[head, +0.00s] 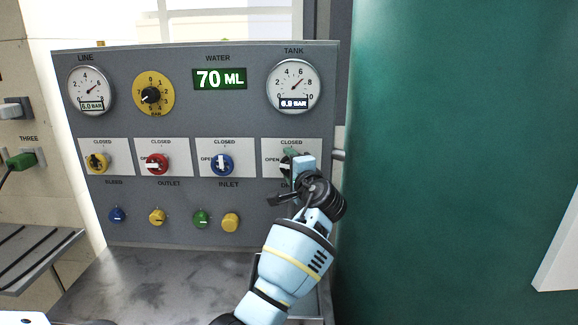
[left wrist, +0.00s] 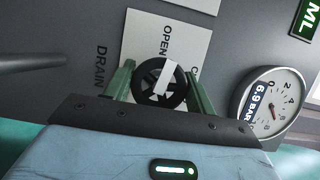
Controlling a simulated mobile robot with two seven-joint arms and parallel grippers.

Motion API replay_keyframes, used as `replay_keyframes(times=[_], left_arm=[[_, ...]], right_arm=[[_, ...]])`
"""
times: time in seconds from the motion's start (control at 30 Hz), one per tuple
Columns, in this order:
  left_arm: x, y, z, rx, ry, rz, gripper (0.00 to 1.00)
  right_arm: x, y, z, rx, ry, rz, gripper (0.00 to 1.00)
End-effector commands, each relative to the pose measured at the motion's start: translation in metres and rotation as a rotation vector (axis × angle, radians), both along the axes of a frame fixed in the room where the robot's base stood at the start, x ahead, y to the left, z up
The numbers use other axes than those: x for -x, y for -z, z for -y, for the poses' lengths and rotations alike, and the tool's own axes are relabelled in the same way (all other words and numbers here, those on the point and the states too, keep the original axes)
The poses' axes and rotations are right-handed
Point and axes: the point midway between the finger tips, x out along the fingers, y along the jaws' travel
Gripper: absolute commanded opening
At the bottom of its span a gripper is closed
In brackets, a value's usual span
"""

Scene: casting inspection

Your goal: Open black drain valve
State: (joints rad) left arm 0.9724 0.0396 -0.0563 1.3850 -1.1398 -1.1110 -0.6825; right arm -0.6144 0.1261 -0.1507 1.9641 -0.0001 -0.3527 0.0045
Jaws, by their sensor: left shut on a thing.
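The black drain valve (left wrist: 160,86) is a spoked wheel with a white pointer bar on a light plate. In the left wrist view the bar points mostly toward the OPEN label, leaning slightly toward the closed side. My left gripper (left wrist: 160,92) has its green fingers on either side of the wheel and is shut on it. In the head view, my left gripper (head: 290,160) is at the lower right of the panel and hides most of the valve. My right gripper is not in view.
Small knobs sit below. The tank gauge (head: 293,86) is above and reads 6.9 bar. A large green tank (head: 460,150) stands close on the right.

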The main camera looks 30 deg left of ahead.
Motion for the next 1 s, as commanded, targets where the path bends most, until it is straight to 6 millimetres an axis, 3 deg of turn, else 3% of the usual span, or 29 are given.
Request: replay_keyframes(times=[0.4, 0.97, 1.0], left_arm=[[-0.0001, -0.0004, 0.0003, 0.159, 0.001, 0.098, 0.33], [-0.0001, 0.0003, 0.0002, 0.181, 0.001, 0.112, 0.33], [-0.0001, 0.0003, 0.0002, 0.181, 0.001, 0.112, 0.60]], right_arm=[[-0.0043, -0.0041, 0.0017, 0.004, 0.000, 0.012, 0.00], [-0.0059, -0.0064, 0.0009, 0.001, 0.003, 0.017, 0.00], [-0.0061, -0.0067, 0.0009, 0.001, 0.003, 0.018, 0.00]])
